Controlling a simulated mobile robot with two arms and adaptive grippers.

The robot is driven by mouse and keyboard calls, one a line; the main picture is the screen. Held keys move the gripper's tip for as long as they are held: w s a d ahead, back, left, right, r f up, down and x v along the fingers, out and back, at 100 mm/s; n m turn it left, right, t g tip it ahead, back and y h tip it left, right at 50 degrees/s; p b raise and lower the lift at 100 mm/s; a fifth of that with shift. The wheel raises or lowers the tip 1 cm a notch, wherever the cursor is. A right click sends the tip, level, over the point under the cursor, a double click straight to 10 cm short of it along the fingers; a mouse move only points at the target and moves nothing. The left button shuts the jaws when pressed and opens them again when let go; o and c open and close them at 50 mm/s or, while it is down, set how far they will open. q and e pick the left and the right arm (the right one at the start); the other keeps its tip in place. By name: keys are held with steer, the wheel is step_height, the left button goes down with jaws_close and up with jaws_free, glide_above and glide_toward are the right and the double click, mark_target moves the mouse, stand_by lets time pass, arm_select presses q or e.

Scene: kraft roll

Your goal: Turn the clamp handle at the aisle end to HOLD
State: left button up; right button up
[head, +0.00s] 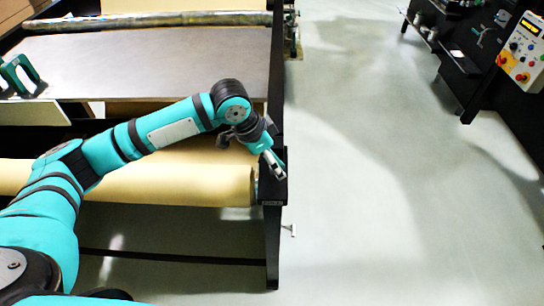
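The kraft roll (170,186) lies level under the table, its right end at a black end post (272,240). My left gripper (279,171) is at the top of this post, at the roll's right end, pointing down and to the right. Its light fingertips are small and close together; I cannot tell whether they hold anything. I cannot make out the clamp handle clearly; the gripper covers part of the post top. My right gripper is not in view.
A grey-topped table (150,62) stands above the roll, with a long dark roll (150,20) along its back. A green-handled tool (18,75) lies at the left. A control panel (522,50) stands at the upper right. The pale aisle floor (380,180) is clear.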

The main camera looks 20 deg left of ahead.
arm_select(q)
steer(key=shift+r, duration=0.1)
steer(key=shift+c, duration=0.4)
steer(key=shift+w, duration=0.1)
steer(key=shift+r+m+p, duration=0.2)
steer(key=shift+m+p, duration=0.1)
steer(key=shift+p, duration=0.35)
steer(key=shift+w+r+m+g+h+p, duration=0.1)
steer(key=shift+m+g+h+p, duration=0.2)
steer(key=shift+m+p, duration=0.85)
steer(key=shift+d+m+g+p, duration=0.15)
steer(key=shift+m+g+p, duration=0.25)
steer(key=shift+m+p, duration=0.5)
steer(key=shift+w+d+m+g+h+p, duration=0.1)
steer(key=shift+m+g+h+p, duration=0.25)
steer(key=shift+m, duration=0.7)
steer(key=o, duration=1)
steer(key=shift+o, duration=0.2)
steer(key=shift+f, duration=0.3)
